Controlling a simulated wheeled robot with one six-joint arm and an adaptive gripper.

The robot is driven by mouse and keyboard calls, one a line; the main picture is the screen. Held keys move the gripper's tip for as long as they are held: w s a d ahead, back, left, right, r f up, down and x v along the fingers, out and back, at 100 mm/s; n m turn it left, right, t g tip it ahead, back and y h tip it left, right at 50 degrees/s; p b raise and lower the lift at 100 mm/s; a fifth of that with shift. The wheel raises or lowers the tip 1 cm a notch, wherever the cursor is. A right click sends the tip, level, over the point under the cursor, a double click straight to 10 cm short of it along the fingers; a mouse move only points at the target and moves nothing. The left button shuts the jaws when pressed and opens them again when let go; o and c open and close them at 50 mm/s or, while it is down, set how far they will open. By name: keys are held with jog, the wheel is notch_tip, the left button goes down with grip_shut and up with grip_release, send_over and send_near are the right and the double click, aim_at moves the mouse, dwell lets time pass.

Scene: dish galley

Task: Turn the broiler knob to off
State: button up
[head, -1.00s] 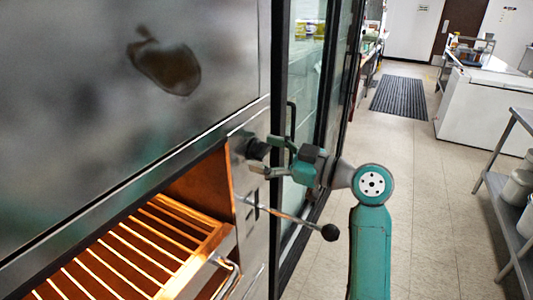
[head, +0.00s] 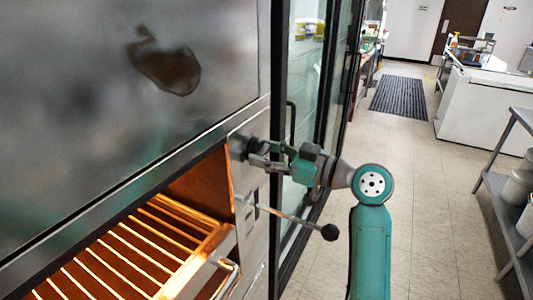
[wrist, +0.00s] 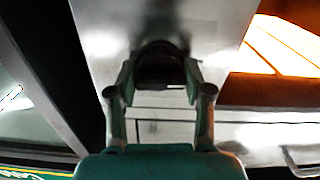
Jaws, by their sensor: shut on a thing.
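The broiler knob (head: 252,148) is a dark round knob on the narrow steel panel (head: 247,128) to the right of the glowing broiler opening. My gripper (head: 260,156) comes from the right and its fingers are shut on the knob. In the wrist view the dark knob (wrist: 161,66) sits between the two fingers (wrist: 160,85), one on each side. The knob's face and any markings are hidden or too dark to read.
A lever with a black ball end (head: 330,232) sticks out below my gripper. The lit broiler rack (head: 125,250) lies to the left, with a handle at its front. A glass-doored cabinet (head: 305,110) stands just behind. The floor to the right is open.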

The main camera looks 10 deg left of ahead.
jog(key=m, duration=1)
jog(key=shift+s+r, duration=0.1)
jog(key=m, duration=0.4)
jog(key=shift+r+m, duration=0.1)
jog(key=shift+m, duration=2.4)
jog(key=o, duration=1.2)
jog(key=shift+a, duration=0.1)
jog(key=v, duration=1.2)
